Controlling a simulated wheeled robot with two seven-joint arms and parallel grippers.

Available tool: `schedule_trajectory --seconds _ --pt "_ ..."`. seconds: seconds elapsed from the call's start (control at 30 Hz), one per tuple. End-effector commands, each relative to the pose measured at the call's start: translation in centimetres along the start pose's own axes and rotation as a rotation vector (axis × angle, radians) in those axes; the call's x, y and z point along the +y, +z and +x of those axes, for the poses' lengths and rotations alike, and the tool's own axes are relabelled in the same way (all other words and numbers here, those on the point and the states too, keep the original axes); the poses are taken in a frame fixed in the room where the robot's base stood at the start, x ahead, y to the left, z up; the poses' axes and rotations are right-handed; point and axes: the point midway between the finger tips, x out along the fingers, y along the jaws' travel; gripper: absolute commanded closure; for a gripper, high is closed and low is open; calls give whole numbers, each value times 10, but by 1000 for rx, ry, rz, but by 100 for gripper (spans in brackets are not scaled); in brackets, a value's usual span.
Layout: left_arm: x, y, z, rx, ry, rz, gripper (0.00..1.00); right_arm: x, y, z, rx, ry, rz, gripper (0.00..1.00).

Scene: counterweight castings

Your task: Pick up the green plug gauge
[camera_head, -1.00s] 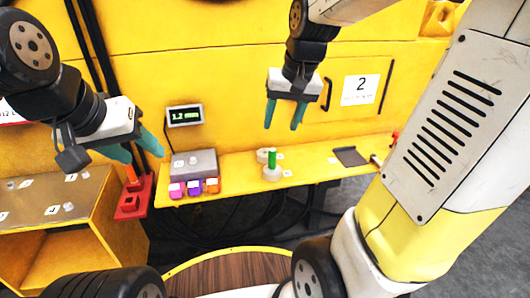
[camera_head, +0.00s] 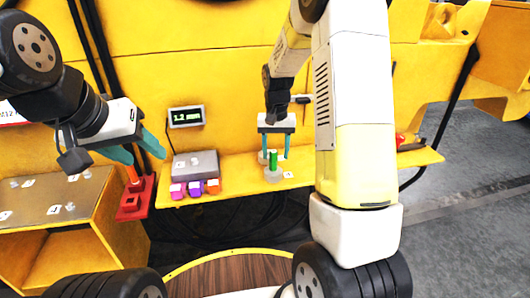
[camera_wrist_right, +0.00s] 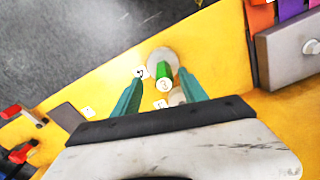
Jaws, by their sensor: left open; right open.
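The green plug gauge (camera_head: 273,161) stands upright on a pale round casting (camera_head: 274,175) on the yellow shelf. In the right wrist view the gauge (camera_wrist_right: 164,74) shows green with a pale end marked 3. My right gripper (camera_head: 273,154) is open, with its teal fingers pointing down on either side of the gauge. In the right wrist view its fingers (camera_wrist_right: 160,84) also lie left and right of the gauge; I cannot tell whether they touch it. My left gripper (camera_head: 146,156) is open and empty at the left, above a red stand.
A grey box (camera_head: 195,165) with purple and orange blocks in front sits left of the gauge. A small display (camera_head: 186,116) hangs on the yellow wall. The red stand (camera_head: 136,199) is further left. A second pale piece lies just behind the gauge.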

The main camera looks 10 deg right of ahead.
Motion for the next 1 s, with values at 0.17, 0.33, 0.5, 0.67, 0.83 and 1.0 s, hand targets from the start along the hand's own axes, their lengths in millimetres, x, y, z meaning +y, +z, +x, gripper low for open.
schedule_trajectory --seconds 0.17,0.33,0.5,0.67,0.83,1.0 --pt "0 0 0 0 0 0 50 -6 2 28 -3 1 -2 49" --pt "0 0 0 0 0 0 50 -6 1 44 -1 0 -1 49" --pt "0 0 0 0 0 0 50 -6 1 45 0 0 -1 49" --pt "0 0 0 0 0 0 50 -6 1 45 0 0 -1 67" --pt "0 0 0 0 0 0 50 -6 1 44 0 0 -1 100" --pt "0 0 0 0 0 0 50 -6 1 44 1 -1 -1 100"
